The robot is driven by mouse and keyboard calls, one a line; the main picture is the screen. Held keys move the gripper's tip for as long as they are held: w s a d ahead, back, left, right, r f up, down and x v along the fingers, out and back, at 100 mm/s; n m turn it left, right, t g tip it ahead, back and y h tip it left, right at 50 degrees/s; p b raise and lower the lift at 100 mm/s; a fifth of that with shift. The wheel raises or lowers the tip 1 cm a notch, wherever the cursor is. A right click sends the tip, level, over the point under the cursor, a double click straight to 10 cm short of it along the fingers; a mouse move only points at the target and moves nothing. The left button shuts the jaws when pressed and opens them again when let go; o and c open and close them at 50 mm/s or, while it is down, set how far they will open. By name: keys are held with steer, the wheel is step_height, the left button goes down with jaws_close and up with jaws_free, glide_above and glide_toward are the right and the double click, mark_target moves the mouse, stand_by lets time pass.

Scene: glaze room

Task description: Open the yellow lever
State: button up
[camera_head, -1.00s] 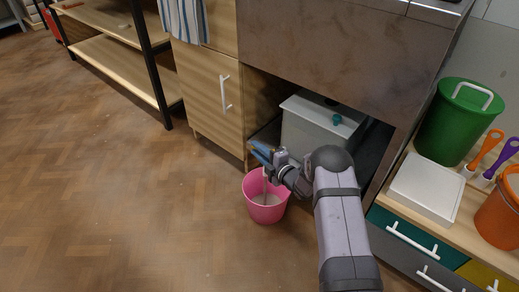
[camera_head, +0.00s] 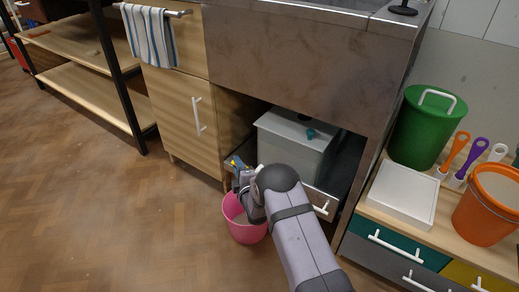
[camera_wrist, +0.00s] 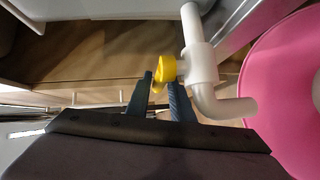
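The yellow lever (camera_wrist: 164,70) sits on a white pipe (camera_wrist: 201,64) that bends in an elbow, in the wrist view. A small part of the lever (camera_head: 234,163) shows beyond the fingers in the head view. My gripper (camera_wrist: 160,84) is open, its two dark fingers apart. The fingertips are right at the lever, with its narrow lower part between them. I cannot tell whether either finger touches it. In the head view my gripper (camera_head: 237,170) is by the front left of the grey tank (camera_head: 284,148), above the pink bucket's back rim.
The pink bucket (camera_head: 243,226) stands on the floor below; it fills the right of the wrist view (camera_wrist: 290,75). The tank stands in a pulled-out drawer under the sink. A wooden cabinet (camera_head: 186,115) is at left. A green bin (camera_head: 424,130) and orange bucket (camera_head: 487,208) stand at right.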

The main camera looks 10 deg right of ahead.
steer(key=shift+w+d+m+h, duration=0.1)
steer(key=shift+w+m+h, duration=0.1)
steer(key=shift+m+h, duration=0.5)
steer(key=s+p, duration=0.1)
steer(key=s, duration=0.1)
steer(key=s+r+p, duration=0.1)
steer(key=s, duration=0.2)
steer(key=s+p, duration=0.1)
steer(key=s, duration=0.1)
steer(key=shift+s+d+r+p, duration=0.1)
steer(key=shift+s+r+p, duration=0.15)
steer(key=shift+p, duration=0.15)
steer(key=s+d+r+m+g+p, duration=0.2)
steer(key=s+r+m+g+p, duration=0.2)
steer(key=s+r+p, duration=0.3)
steer(key=s+d+r+m+g+p, duration=0.2)
steer(key=s+r+m+g+p, duration=0.3)
steer(key=r+p, duration=0.7)
steer(key=shift+s+r+g, duration=0.3)
steer(key=shift+s+r, duration=0.7)
steer(key=shift+r, duration=1.55)
steer(key=shift+m, duration=0.4)
